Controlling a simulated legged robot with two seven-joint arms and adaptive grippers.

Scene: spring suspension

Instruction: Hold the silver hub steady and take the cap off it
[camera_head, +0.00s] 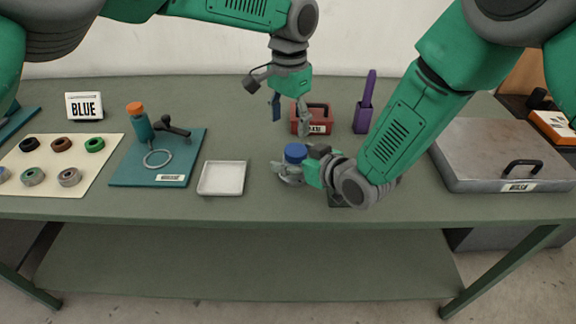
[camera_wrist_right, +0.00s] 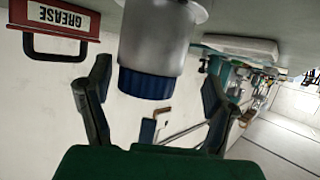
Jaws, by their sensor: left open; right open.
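The blue cap (camera_head: 295,153) sits on the silver hub, near the middle of the bench. In the right wrist view the cap (camera_wrist_right: 150,83) is joined to the end of the silver hub (camera_wrist_right: 162,38). My right gripper (camera_head: 290,169) is low beside the hub and hides much of it in the head view. In the right wrist view its open fingers (camera_wrist_right: 154,92) stand on either side of the cap, with visible gaps. My left gripper (camera_head: 290,112) points down, open and empty, above and behind the cap, apart from it.
A red grease box (camera_head: 298,122) and a purple holder (camera_head: 363,117) stand behind. An empty white tray (camera_head: 222,178) and a teal mat (camera_head: 190,143) with tools lie left. A BLUE sign (camera_head: 85,106) and several rings are further left. A grey metal case (camera_head: 480,150) is right.

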